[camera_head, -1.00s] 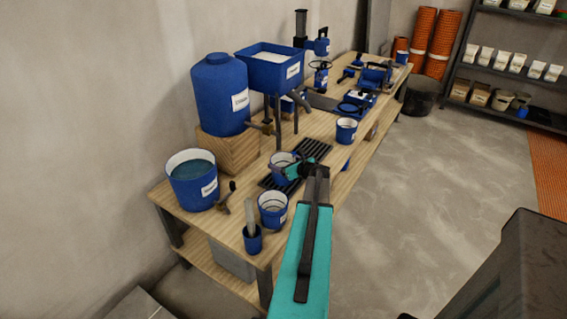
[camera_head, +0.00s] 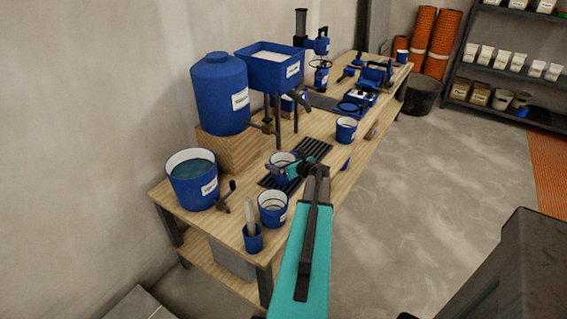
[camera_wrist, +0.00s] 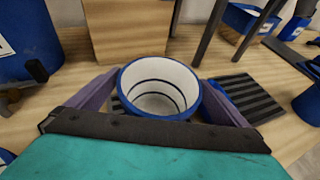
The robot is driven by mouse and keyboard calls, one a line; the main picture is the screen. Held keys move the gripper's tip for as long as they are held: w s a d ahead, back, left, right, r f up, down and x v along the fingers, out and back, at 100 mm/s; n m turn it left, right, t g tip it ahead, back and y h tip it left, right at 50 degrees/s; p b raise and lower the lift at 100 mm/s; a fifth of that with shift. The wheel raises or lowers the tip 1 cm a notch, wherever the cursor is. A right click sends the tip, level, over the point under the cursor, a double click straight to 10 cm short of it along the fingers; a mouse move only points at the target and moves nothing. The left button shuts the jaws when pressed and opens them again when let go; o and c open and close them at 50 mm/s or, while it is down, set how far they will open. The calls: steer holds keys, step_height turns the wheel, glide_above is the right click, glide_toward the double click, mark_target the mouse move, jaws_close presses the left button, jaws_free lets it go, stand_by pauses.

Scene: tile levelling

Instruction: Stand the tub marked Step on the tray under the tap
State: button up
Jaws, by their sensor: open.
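A blue tub with a white inside and dark rings (camera_wrist: 157,92) stands upright on the black slatted tray (camera_wrist: 247,97). In the head view the tub (camera_head: 280,158) is partly hidden by my gripper (camera_head: 287,163), and its marking cannot be read. My gripper (camera_wrist: 160,88) is open, its purple fingers on either side of the tub. Whether they touch its wall I cannot tell. The tray (camera_head: 308,150) lies on the bench in front of the wooden block. A tap (camera_head: 267,125) sticks out from the blue barrel (camera_head: 220,95) above, behind the tray.
A similar labelled tub (camera_head: 272,208) and a small blue cup (camera_head: 253,240) stand at the bench's near edge. A blue bucket of water (camera_head: 192,180) stands at left. Another tub (camera_head: 346,130) stands beyond the tray. A hopper on legs (camera_head: 270,68) rises behind.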

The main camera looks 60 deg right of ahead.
steer(key=b+v, duration=0.1)
steer(key=v, duration=1.1)
steer(key=shift+r+b, duration=0.15)
steer(key=shift+b, duration=0.15)
steer(key=shift+r, duration=0.1)
stand_by(0.5)
